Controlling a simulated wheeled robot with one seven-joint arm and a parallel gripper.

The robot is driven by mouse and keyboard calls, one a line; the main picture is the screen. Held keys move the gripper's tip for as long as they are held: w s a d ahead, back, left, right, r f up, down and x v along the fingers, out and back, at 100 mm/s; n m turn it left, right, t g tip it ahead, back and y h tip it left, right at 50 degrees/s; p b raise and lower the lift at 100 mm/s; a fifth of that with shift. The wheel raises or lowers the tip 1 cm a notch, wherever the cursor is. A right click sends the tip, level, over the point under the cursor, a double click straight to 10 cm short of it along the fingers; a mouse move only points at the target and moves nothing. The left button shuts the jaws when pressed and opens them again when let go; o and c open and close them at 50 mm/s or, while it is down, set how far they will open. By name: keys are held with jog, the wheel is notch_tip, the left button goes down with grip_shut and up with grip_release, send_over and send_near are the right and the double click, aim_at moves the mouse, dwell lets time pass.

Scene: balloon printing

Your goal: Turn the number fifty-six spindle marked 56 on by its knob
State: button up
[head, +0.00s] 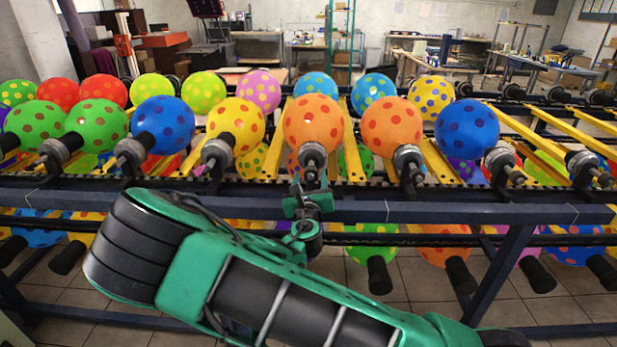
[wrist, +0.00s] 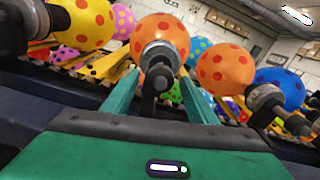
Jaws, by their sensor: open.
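The spindle in front of my gripper (head: 309,188) carries an orange balloon (head: 313,122) with orange-red dots. Its grey collar (head: 312,151) and dark knob end point toward me. In the wrist view my gripper (wrist: 160,92) is open, with one green finger on each side of the knob (wrist: 159,79). I cannot tell whether the fingers touch it. No number 56 is readable on any spindle, so I cannot confirm which one bears it.
Neighbouring spindles hold a yellow balloon (head: 236,124) on the left and another orange balloon (head: 391,126) on the right. A dark blue rail (head: 420,211) runs across below them. More balloons hang on a lower row, and yellow bars lie between spindles.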

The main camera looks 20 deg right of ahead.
aim_at(312, 160)
jog(key=shift+x, duration=1.15)
jog(key=c, duration=1.1)
